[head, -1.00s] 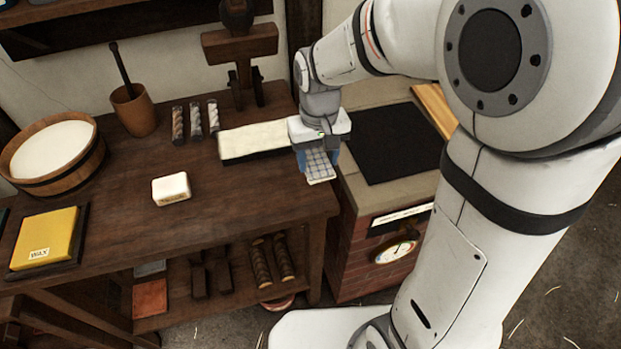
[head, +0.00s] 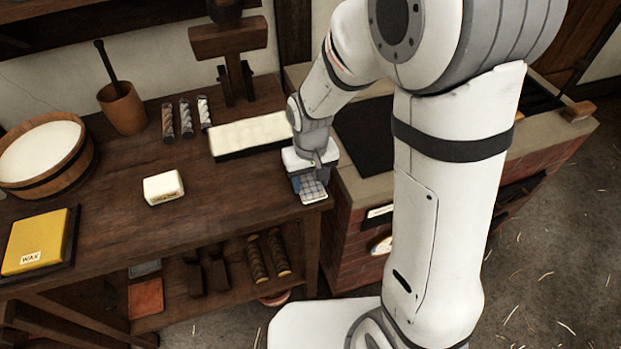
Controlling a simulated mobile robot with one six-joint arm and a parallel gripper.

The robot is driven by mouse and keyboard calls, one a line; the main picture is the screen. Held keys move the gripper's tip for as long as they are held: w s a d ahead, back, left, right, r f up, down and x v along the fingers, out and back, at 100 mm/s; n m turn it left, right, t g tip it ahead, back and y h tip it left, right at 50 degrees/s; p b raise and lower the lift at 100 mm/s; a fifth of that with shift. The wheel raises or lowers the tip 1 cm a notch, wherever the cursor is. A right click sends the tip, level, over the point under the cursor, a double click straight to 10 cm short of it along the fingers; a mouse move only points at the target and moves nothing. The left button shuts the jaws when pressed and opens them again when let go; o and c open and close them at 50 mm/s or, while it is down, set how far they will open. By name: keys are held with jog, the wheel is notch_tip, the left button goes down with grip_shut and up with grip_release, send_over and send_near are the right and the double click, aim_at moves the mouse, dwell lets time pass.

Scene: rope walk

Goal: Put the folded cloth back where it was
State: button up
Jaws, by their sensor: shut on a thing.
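My gripper (head: 310,180) is over the right front corner of the dark wooden bench (head: 110,225). It is shut on the folded cloth (head: 313,190), which is pale with a dark grid of lines. The cloth hangs just below the jaws, at or slightly above the bench top; I cannot tell whether it touches. The far part of the cloth is hidden by my gripper.
A long tray with a pale top (head: 250,134) lies just behind my gripper. A white labelled block (head: 163,186), a yellow wax block (head: 35,240), a wooden tub (head: 45,155) and a cup (head: 123,108) stand farther left. A brick stove (head: 365,235) adjoins on the right.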

aim_at(311, 183)
jog(key=shift+f, duration=0.2)
jog(key=o, duration=1)
jog(key=shift+r, duration=0.1)
notch_tip(311, 183, up, 12)
jog(key=s+d+r+m+t, duration=0.1)
jog(key=s+d, duration=0.3)
jog(key=s+d+r+m, duration=0.1)
jog(key=s+d, duration=0.3)
jog(key=s+d+r+m+t, duration=0.1)
jog(key=s+d+r, duration=0.1)
jog(key=s+d, duration=0.2)
jog(key=shift+d+t, duration=0.2)
jog(key=shift+t, duration=0.1)
